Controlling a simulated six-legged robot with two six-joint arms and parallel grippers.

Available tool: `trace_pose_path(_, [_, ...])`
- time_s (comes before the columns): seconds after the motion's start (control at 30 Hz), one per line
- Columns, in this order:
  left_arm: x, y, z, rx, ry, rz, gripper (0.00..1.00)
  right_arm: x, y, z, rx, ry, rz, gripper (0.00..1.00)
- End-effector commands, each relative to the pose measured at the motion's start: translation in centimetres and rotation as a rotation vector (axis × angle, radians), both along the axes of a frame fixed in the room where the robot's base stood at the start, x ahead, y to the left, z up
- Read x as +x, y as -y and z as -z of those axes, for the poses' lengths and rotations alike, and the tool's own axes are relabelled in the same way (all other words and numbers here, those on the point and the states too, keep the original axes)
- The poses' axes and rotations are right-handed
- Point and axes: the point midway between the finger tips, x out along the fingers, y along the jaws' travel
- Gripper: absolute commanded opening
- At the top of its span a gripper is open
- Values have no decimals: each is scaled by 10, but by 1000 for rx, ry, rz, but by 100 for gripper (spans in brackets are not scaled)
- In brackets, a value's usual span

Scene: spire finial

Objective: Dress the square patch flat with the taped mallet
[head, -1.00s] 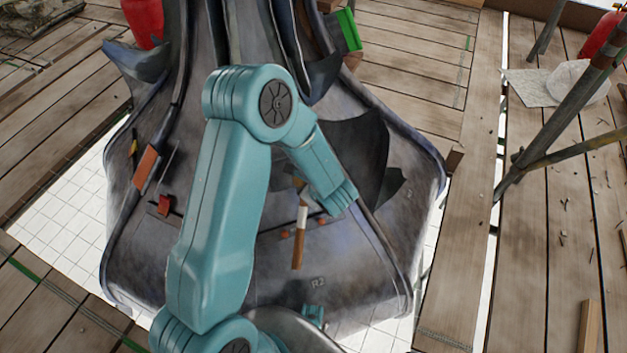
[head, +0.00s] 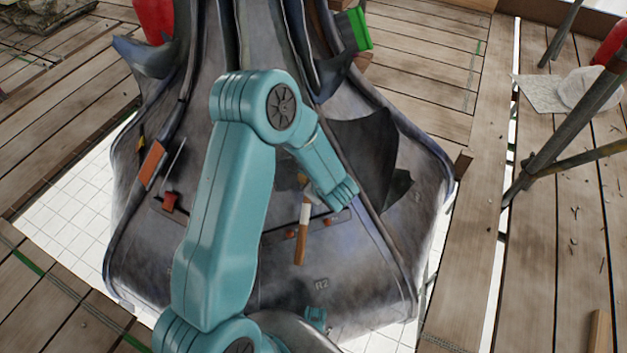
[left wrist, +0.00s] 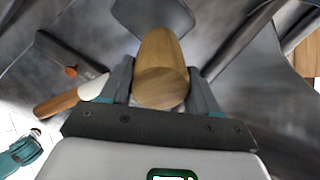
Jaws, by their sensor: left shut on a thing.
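My left gripper (left wrist: 158,95) is shut on a rounded wooden piece (left wrist: 160,70), which looks like the mallet's head. A brown wooden handle with a white taped section (left wrist: 62,102) runs out to its left in the left wrist view. In the head view the taped handle (head: 301,235) hangs beside the end of my left arm, above the grey sheet metal; the arm hides my fingers. My right gripper is not recognisable.
The dark, flared spire skin (head: 235,275) has raised seams and a torn, lifted flap (head: 360,150). An orange block (head: 152,165) and a red piece (head: 170,202) sit on its left. Wooden planks (head: 420,85) surround it. A scaffold pole (head: 560,130) crosses at right.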

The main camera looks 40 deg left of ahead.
Motion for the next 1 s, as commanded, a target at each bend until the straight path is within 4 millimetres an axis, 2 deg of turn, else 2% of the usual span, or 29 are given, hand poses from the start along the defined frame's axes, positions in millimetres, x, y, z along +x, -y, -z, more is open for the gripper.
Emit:
trace_pose_path(0.37, [1,-1,0,2,2,0,5,0,0,1,0,0,0,100])
trace_pose_path(0.73, [14,-27,34,3,4,-3,5,0,0,43,0,0,0,100])
trace_pose_path(0.77, [15,-28,33,3,4,-1,6,0,0,42,0,-1,0,100])
trace_pose_path(0.8, [14,-27,29,2,3,0,0,0,0,37,0,-1,0,100])
trace_pose_path(1.0, [14,-27,29,2,2,0,0,0,0,37,0,0,0,100])
